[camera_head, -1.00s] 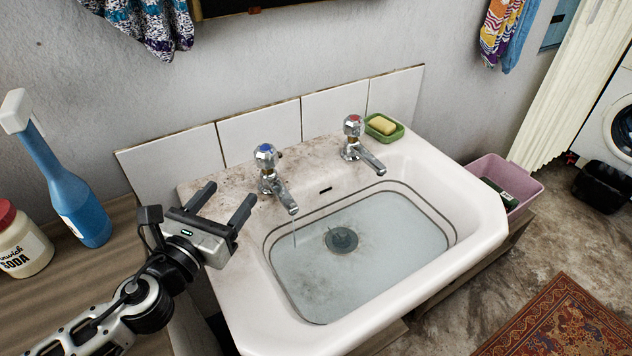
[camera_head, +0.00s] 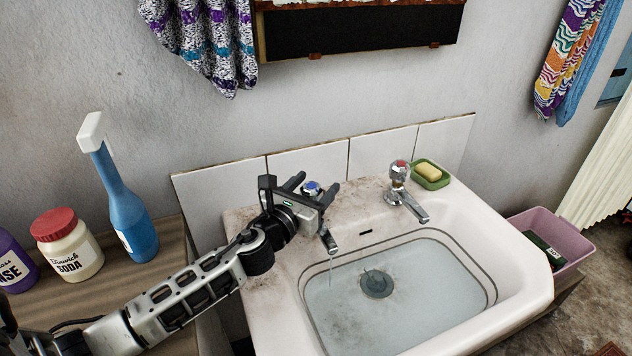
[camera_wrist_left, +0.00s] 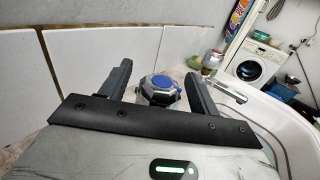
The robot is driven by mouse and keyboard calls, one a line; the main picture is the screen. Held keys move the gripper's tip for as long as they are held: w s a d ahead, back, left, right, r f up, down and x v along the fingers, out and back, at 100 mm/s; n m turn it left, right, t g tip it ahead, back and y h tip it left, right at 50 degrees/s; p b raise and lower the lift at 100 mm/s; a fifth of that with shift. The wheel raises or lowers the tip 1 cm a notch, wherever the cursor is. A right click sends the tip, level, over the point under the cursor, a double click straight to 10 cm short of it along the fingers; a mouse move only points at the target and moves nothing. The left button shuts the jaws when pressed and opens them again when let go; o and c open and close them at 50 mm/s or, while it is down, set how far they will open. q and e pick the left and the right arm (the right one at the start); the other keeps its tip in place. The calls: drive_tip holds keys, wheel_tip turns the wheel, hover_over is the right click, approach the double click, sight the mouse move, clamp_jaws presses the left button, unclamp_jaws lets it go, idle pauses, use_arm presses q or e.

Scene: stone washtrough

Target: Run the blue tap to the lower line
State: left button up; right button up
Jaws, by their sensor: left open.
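The blue tap (camera_head: 311,188), a faceted clear knob with a blue cap, stands at the left back of the sink (camera_head: 528,285). A thin stream of water (camera_head: 331,268) falls from its spout. My left gripper (camera_head: 315,184) is open, its two fingers on either side of the knob; the left wrist view shows the knob (camera_wrist_left: 160,88) between them, with no clear contact. Water (camera_head: 400,310) covers the basin floor and the drain (camera_head: 376,284). Two dark lines (camera_head: 470,262) run around the basin wall. The water's edge looks close to the lower one; the exact gap is hard to tell.
The red tap (camera_head: 399,172) stands right of the blue one, with a green soap dish (camera_head: 432,180) beside it. White tiles (camera_head: 310,172) line the wall behind.

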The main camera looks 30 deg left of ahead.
use_arm(q)
drive_tip(key=shift+w, duration=0.5)
drive_tip(key=c, duration=1)
drive_tip(key=shift+m+h, duration=0.4)
drive_tip(key=shift+h, duration=0.3)
drive_tip(key=shift+d+f+m+g+h+b, duration=0.15)
drive_tip(key=shift+m+h+b, duration=0.25)
drive_tip(key=shift+h, duration=0.2)
drive_tip(key=shift+f+m+g+h+b, duration=0.15)
drive_tip(key=shift+m+h+b, duration=0.15)
drive_tip(key=shift+m+h, duration=0.25)
drive_tip(key=shift+d+r+m+h, duration=0.15)
drive_tip(key=shift+r+m+h, duration=0.1)
drive_tip(key=shift+h, duration=0.4)
use_arm(e)
drive_tip(key=shift+w+a, duration=0.25)
drive_tip(key=shift+a, duration=0.05)
drive_tip(key=shift+s, duration=0.1)
use_arm(q)
drive_tip(key=o, duration=1)
